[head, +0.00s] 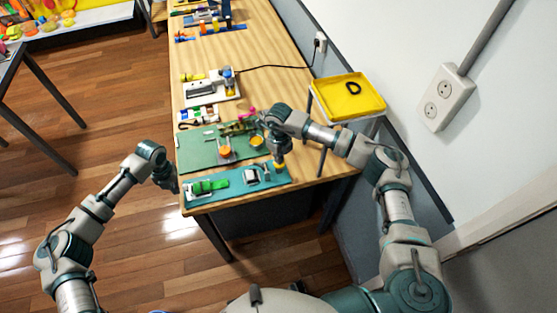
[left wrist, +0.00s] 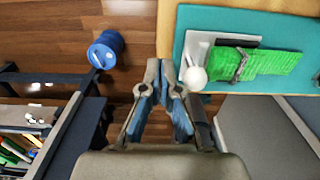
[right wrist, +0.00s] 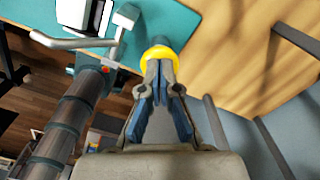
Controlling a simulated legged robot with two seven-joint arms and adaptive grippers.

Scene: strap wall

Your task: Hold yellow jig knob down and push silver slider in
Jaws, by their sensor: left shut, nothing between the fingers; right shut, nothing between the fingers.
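The yellow jig knob (right wrist: 155,56) is round and sits at the right end of the teal board (head: 228,190). My right gripper (head: 279,164) is shut, with its fingertips at the knob's top in the right wrist view (right wrist: 160,68). Nothing is between the fingers; I cannot tell whether they press it. My left gripper (head: 172,187) is shut and empty, beside the board's left end. In the left wrist view its tips (left wrist: 163,72) are left of a white round knob (left wrist: 196,78) by a green block (left wrist: 260,64) on a light plate. I cannot tell for sure which part is the silver slider.
Near the board's right end stands a white block (head: 250,176). A green mat (head: 198,152) with small parts lies behind the board. A yellow tray (head: 353,97) stands by the wall. A blue drum (left wrist: 105,50) stands on the floor.

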